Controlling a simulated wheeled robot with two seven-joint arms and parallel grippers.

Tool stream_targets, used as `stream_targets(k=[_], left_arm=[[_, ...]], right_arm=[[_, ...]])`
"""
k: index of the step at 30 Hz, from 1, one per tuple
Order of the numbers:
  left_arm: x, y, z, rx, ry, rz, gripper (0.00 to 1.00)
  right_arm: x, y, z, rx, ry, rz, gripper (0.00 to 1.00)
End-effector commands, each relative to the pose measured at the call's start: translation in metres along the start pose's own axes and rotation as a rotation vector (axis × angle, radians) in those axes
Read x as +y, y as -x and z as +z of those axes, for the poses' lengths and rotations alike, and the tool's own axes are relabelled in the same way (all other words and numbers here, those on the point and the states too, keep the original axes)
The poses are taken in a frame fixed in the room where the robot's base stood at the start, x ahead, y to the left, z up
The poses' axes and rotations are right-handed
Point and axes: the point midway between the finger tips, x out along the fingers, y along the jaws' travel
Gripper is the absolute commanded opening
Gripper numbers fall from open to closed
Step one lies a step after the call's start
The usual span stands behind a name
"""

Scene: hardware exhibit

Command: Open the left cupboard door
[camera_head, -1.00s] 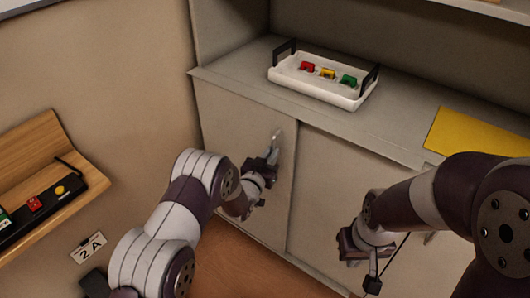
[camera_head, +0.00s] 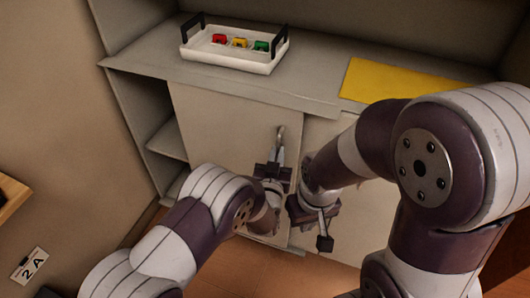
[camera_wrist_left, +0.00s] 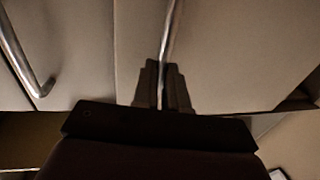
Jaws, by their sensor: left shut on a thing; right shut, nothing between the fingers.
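My left gripper (camera_head: 274,172) is shut on this handle; in the left wrist view the handle (camera_wrist_left: 170,35) runs between the fingers (camera_wrist_left: 163,88). My right gripper (camera_head: 312,210) is lower and just right of it, shut and empty, in front of the cupboard's right part (camera_head: 340,215).
A white tray (camera_head: 222,54) with red, yellow and green blocks stands on the cupboard top (camera_head: 140,62). A yellow sheet (camera_head: 395,82) lies to its right. A second metal handle (camera_wrist_left: 20,55) shows in the left wrist view. My arms are close together.

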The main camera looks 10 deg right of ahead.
Motion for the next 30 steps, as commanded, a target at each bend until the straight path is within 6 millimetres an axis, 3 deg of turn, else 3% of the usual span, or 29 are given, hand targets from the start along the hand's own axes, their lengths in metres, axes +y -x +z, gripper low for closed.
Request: stream_targets(k=[14, 15, 17, 18, 26, 30], left_arm=[[0.004, 0.001, 0.000, -0.001, 0.000, -0.001, 0.00], [0.004, 0.001, 0.000, -0.001, 0.000, -0.001, 0.16], [0.004, 0.001, 0.000, -0.001, 0.000, -0.001, 0.35], [0.004, 0.001, 0.000, -0.001, 0.000, -0.001, 0.38], [0.004, 0.002, 0.000, 0.000, 0.000, -0.001, 0.38], [0.005, 0.020, -0.002, -0.002, 0.000, 0.002, 0.38]], right_arm=[[0.000, -0.001, 0.000, 0.000, 0.000, 0.000, 0.00], [0.000, -0.001, 0.000, 0.000, 0.000, 0.000, 0.00], [0.000, -0.001, 0.000, 0.000, 0.000, 0.000, 0.00], [0.000, -0.001, 0.000, 0.000, 0.000, 0.000, 0.00], [0.000, 0.000, 0.000, 0.000, 0.000, 0.000, 0.00], [0.000, 0.003, 0.000, 0.000, 0.000, 0.000, 0.00]])
